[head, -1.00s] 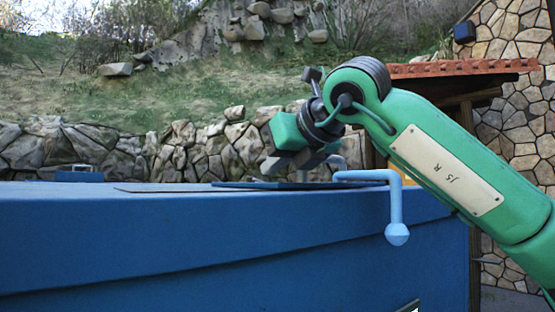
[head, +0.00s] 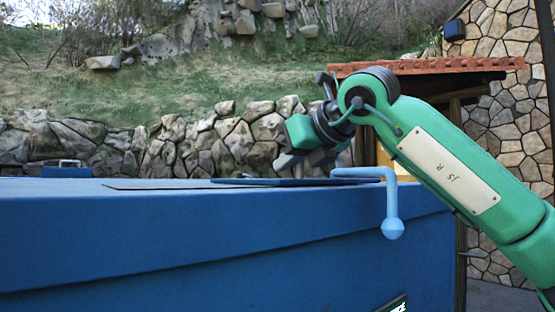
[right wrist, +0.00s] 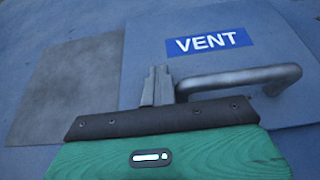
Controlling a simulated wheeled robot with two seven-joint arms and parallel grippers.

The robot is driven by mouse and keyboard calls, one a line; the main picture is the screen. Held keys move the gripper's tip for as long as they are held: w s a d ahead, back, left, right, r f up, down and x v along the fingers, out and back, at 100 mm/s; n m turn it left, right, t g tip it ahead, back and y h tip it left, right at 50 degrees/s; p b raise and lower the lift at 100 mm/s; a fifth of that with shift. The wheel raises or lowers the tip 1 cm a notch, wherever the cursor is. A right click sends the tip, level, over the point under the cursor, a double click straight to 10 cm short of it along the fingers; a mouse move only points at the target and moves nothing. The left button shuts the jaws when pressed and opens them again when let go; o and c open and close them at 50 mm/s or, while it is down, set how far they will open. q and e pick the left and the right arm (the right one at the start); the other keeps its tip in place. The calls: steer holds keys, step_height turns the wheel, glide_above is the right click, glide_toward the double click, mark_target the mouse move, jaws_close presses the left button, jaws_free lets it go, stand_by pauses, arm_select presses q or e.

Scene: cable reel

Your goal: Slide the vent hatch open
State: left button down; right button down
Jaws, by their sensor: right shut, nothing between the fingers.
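The vent hatch is a flat blue panel on top of the blue box, with a white-on-blue VENT label; it fills the right of the right wrist view (right wrist: 215,75) and shows edge-on in the head view (head: 250,182). Its grey bar handle (right wrist: 245,80) stands up from the panel. My right gripper (head: 300,163) is over the hatch, fingers pointing down. In the right wrist view its fingers (right wrist: 157,85) are shut and empty, beside the handle's left end; whether they touch it I cannot tell. The handle is hidden in the head view. My left gripper is out of view.
A flat grey patch (right wrist: 70,85) lies left of the hatch, on the box top. A light blue crank (head: 391,200) with a ball end hangs at the box's (head: 180,235) right. A small blue part with a handle (head: 67,172) stands at the far left.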

steer(key=shift+w+d, duration=0.7)
steer(key=shift+d, duration=0.25)
steer(key=shift+s+a+r+p, duration=0.35)
steer(key=shift+a+r+p, duration=0.1)
steer(key=shift+r, duration=0.3)
steer(key=shift+s+a+r+p, duration=0.3)
steer(key=shift+a+r+p, duration=0.1)
steer(key=shift+r, duration=0.35)
steer(key=shift+d, duration=0.1)
steer(key=shift+s+d, duration=0.15)
steer(key=s+d+r+b, duration=0.2)
steer(key=s+d+b, duration=0.2)
steer(key=s, duration=0.5)
steer(key=d, duration=0.2)
steer(key=shift+s+d, duration=0.2)
steer(key=shift+d, duration=0.15)
